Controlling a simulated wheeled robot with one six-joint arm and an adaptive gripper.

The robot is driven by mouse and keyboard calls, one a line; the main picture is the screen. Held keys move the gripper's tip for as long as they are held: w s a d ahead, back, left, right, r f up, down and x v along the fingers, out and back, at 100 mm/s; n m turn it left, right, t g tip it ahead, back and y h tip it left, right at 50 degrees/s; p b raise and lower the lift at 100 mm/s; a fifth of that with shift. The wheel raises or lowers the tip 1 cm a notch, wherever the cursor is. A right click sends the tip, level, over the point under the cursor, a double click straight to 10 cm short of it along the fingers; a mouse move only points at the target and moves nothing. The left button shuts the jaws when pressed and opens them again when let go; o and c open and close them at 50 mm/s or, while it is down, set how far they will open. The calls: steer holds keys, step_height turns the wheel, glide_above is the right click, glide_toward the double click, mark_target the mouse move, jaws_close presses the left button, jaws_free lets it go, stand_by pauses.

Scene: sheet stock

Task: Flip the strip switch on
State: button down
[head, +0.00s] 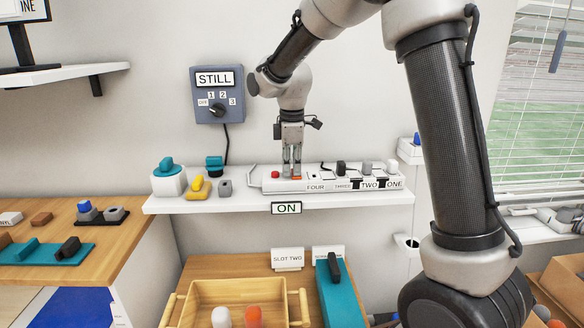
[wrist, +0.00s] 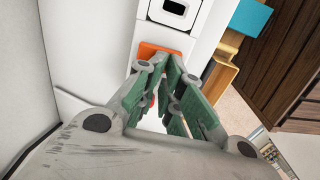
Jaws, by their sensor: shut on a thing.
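The white power strip (head: 340,184) lies on the wall shelf, with labels FOUR, THREE, TWO and ONE along its front. Its orange switch (head: 297,178) is near the left end, beside a red round part (head: 275,174). My gripper (head: 292,173) points straight down at the switch, its fingers close together. In the wrist view the orange switch (wrist: 158,49) shows just beyond my gripper's fingertips (wrist: 168,68). The fingers are shut at the switch; they hide part of it and the exact contact. I cannot tell which way the switch is tipped.
The white shelf (head: 230,203) carries teal, yellow and grey pieces left of the strip. An ON sign (head: 286,208) hangs at its front edge. A STILL dial box (head: 217,95) is on the wall behind. A wooden tray (head: 245,291) stands below.

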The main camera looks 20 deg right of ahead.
step_height(320, 180, up, 14)
steer(key=s+m, duration=0.2)
steer(key=s+d+f+m+t, duration=0.1)
steer(key=s+d+m, duration=0.3)
steer(key=s, duration=0.5)
steer(key=s+d+f+m+t, duration=0.1)
steer(key=s+d+m, duration=0.4)
steer(key=s, duration=0.5)
steer(key=s+d+f+m+t, duration=0.1)
steer(key=s+d+f+m, duration=0.2)
steer(key=s+d, duration=0.4)
steer(key=s+m, duration=0.1)
steer(key=s, duration=0.1)
steer(key=shift+s+f+m+t, duration=0.3)
steer(key=shift+s+f+m, duration=0.05)
steer(key=shift+m, duration=0.05)
